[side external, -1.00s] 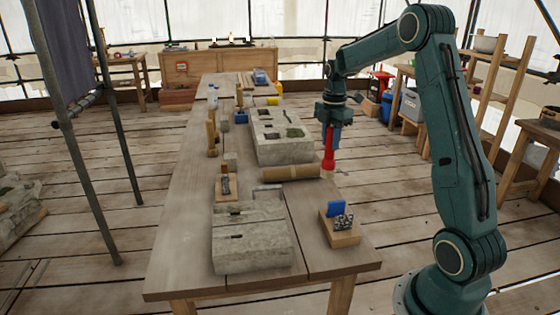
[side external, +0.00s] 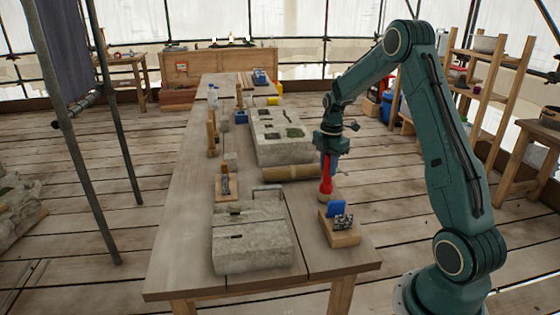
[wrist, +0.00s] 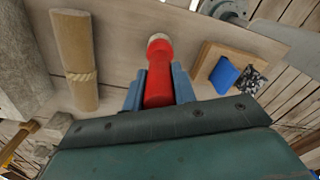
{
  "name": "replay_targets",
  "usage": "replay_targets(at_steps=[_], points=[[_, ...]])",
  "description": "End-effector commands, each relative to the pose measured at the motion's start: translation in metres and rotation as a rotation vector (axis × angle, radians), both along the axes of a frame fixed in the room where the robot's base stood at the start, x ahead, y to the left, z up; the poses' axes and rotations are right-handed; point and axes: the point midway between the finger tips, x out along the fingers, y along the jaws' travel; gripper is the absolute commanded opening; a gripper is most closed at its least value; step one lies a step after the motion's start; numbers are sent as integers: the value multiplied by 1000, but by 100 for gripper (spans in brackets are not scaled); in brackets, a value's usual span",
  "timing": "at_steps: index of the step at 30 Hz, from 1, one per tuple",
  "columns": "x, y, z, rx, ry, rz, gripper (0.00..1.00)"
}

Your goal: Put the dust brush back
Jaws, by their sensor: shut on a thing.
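The dust brush (side external: 326,179) has a red body and a pale tip. It hangs nearly upright, tip down, from my gripper (side external: 328,160) in the side view. My gripper is shut on it. In the wrist view the brush (wrist: 159,78) lies between the two blue-grey fingers of my gripper (wrist: 158,88), its pale tip pointing away. In the side view the brush is just behind a wooden block (side external: 345,240) that bears a blue piece (side external: 336,208) and a dark speckled piece. I cannot tell whether the tip touches the table.
A tan roll (side external: 290,173) lies left of the brush; it also shows in the wrist view (wrist: 74,60). Carved stone blocks stand in front (side external: 250,250) and behind (side external: 283,140). The table's right edge runs close by. Bare tabletop (side external: 311,262) lies left of the wooden block.

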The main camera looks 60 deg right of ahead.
Motion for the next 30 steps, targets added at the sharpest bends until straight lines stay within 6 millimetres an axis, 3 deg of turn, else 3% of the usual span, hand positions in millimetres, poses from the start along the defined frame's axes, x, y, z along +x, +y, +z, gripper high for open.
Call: replay_targets(at_steps=[15, 16, 19, 30], points=[[0, 0, -8, 0, 0, 0, 0], [0, 0, -8, 0, 0, 0, 31], [0, 0, -8, 0, 0, 0, 48], [0, 0, -6, 0, -1, 0, 48]])
